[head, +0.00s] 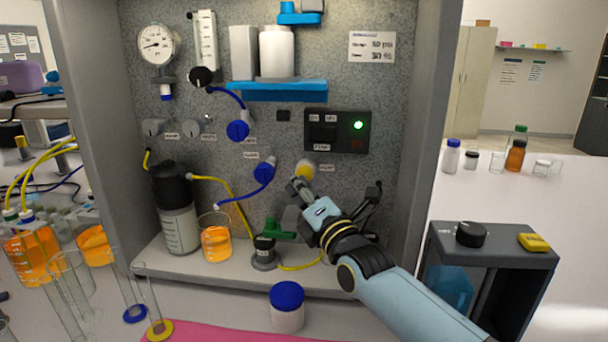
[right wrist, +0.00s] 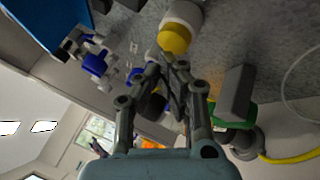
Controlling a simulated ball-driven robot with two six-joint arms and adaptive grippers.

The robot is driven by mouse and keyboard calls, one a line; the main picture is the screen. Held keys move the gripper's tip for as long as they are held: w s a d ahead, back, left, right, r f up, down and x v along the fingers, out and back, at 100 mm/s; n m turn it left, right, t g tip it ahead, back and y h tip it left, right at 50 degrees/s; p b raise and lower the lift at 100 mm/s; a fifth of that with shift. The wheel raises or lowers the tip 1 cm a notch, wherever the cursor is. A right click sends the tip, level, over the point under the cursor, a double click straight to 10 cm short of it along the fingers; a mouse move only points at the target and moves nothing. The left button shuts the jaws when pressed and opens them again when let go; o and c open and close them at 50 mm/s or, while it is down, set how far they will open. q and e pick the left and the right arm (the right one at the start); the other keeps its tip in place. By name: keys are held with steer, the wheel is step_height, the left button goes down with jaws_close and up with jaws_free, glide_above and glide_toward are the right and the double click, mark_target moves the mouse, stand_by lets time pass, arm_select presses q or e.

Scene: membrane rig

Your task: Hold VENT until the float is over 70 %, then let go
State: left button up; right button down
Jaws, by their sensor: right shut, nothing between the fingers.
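A yellow round knob with a white collar (head: 305,169) sits on the grey panel; the small label beside it is too small to read surely as VENT. In the right wrist view its yellow face (right wrist: 174,38) lies just beyond the fingertips. My right gripper (head: 299,185) is shut and empty, its tips at the lower edge of this knob; I cannot tell whether they touch it. It also shows in the right wrist view (right wrist: 172,68). The upright clear tube with a scale (head: 205,40) is at the panel's top left; its float is too small to read. My left gripper is not in view.
A round gauge (head: 158,44) and a switch box with a lit green lamp (head: 337,131) are on the panel. A green-handled valve (head: 265,250) stands below my right gripper. A beaker of orange liquid (head: 216,240) and a blue-lidded jar (head: 287,306) stand nearby.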

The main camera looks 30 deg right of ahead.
steer(key=shift+w+d, duration=0.45)
steer(key=shift+w, duration=0.15)
stand_by(1.0)
steer(key=shift+s+a+r, duration=0.1)
stand_by(1.3)
steer(key=shift+s+a+p, duration=0.5)
steer(key=shift+s+p, duration=0.2)
steer(key=shift+p, duration=0.05)
steer(key=s+a+p, duration=0.1)
steer(key=s, duration=0.1)
steer(key=s+a+p, duration=0.1)
steer(key=s+a, duration=0.1)
steer(key=shift+p, duration=0.4)
